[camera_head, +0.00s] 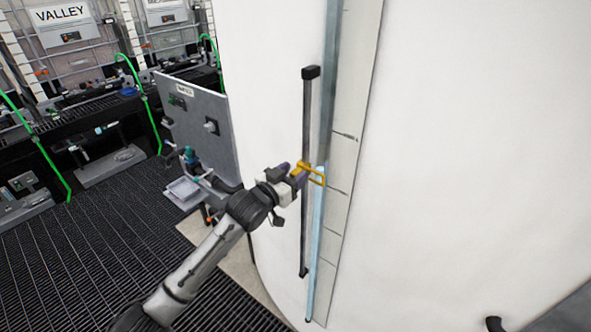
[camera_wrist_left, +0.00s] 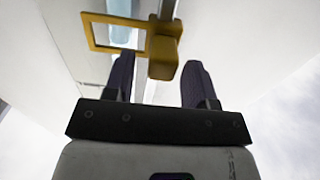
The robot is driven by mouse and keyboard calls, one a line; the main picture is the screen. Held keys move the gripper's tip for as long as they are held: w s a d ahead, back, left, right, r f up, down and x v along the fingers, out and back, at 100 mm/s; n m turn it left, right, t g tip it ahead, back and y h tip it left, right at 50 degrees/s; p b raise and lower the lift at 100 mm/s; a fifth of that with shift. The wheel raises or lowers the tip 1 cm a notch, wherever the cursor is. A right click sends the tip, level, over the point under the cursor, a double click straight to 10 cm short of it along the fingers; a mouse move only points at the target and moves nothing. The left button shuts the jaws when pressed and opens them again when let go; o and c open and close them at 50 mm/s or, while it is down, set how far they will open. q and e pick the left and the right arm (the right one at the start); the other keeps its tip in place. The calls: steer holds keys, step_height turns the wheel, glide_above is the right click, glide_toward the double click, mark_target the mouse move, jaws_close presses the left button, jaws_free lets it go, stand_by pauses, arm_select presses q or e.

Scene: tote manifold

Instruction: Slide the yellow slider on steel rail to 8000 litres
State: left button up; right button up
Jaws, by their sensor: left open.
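The yellow slider (camera_head: 308,171) sits on the dark steel rail (camera_head: 307,120) that runs up the white tank. Its open yellow frame reaches right across the pale blue level tube (camera_head: 319,215). My left gripper (camera_head: 292,173) is at the slider's left side. In the left wrist view the two fingers of my left gripper (camera_wrist_left: 155,78) are apart, with the slider's yellow block (camera_wrist_left: 163,55) just ahead of and between the tips. I cannot tell whether a finger touches it. A scale strip (camera_head: 345,165) with dark marks runs beside the tube; its numbers are not readable. My right gripper is not in view.
The white tank (camera_head: 460,150) fills the right side. A grey panel (camera_head: 205,125) with switches stands left of it. A dark pipe end (camera_head: 495,323) shows at the lower right. Dark floor grating (camera_head: 90,250) lies at the left.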

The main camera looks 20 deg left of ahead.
arm_select(q)
steer(key=shift+w+d, duration=0.25)
steer(key=shift+w, duration=0.35)
steer(key=shift+c, duration=0.3)
jaws_close()
